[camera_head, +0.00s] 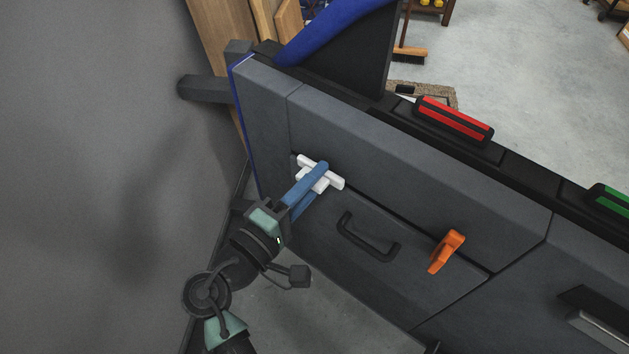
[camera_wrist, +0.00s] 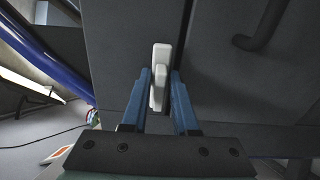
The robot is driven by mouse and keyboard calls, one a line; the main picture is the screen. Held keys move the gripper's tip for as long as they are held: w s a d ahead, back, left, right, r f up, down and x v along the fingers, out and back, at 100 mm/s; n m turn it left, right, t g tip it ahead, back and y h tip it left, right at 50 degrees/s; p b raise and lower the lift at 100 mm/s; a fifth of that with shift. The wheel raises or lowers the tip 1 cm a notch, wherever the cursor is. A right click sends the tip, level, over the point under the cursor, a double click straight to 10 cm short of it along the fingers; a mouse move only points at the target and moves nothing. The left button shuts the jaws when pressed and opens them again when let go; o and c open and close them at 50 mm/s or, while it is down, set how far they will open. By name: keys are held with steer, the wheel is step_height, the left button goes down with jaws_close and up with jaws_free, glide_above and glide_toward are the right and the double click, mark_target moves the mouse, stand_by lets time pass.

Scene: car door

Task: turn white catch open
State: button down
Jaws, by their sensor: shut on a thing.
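The white catch (camera_head: 334,181) is a short bar on the grey door panel (camera_head: 350,120), near its left end. In the head view it slants from upper left to lower right. My gripper (camera_head: 318,177) has its blue fingers on the catch. The wrist view shows the white catch (camera_wrist: 161,62) between the two blue fingers of my gripper (camera_wrist: 160,88), one on each side. The gripper is shut on it. The fingers cover part of the catch's middle in the head view.
A black handle (camera_head: 368,238) and an orange lever (camera_head: 447,251) lie to the right on the panel. A red piece (camera_head: 454,119) and a green piece (camera_head: 612,200) sit along the top edge. A grey wall (camera_head: 90,170) stands at left.

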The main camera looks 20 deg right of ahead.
stand_by(0.4)
steer(key=c, duration=0.9)
jaws_free()
